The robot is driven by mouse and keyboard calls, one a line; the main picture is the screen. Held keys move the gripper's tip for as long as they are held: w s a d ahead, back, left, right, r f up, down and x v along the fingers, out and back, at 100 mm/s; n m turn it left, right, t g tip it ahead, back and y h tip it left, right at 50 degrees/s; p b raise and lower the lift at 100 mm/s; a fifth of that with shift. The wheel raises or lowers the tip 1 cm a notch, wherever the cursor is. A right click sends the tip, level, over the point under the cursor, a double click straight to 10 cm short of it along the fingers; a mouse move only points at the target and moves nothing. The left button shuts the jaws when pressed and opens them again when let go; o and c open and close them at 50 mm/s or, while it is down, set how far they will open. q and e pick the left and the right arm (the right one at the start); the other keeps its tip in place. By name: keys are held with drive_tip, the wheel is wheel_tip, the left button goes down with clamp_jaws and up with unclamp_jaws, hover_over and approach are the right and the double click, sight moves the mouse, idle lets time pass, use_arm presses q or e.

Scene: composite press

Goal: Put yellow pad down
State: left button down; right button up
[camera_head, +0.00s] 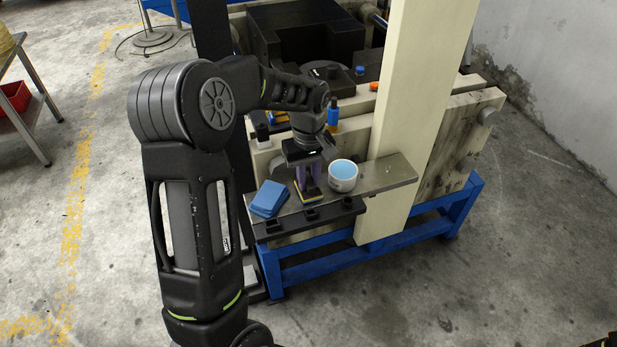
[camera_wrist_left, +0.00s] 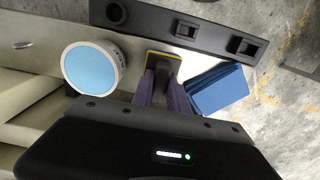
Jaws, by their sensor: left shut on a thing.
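The yellow pad (camera_head: 312,197) shows as a small dark block with a yellow edge, just below my left gripper's fingers in the head view. My left gripper (camera_head: 308,182) points down over the metal shelf of the press and is shut on the pad. The left wrist view shows the purple fingers (camera_wrist_left: 162,82) with the pad (camera_wrist_left: 164,56) at their tips. The pad is close to the shelf, between the cup and the blue pads; I cannot tell if it touches the surface.
A white cup with a light blue top (camera_head: 343,175) stands right of the gripper. Stacked blue pads (camera_head: 269,198) lie to its left. A black slotted rail (camera_head: 310,217) runs along the shelf's front edge. The cream press column (camera_head: 408,110) rises at the right.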

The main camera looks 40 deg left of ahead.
sight(309, 179)
use_arm(q)
drive_tip(key=shift+f, duration=0.2)
drive_tip(key=c, duration=1.3)
unclamp_jaws()
drive_tip(key=shift+r, duration=0.2)
wheel_tip(309, 179, up, 12)
drive_tip(key=b, duration=0.1)
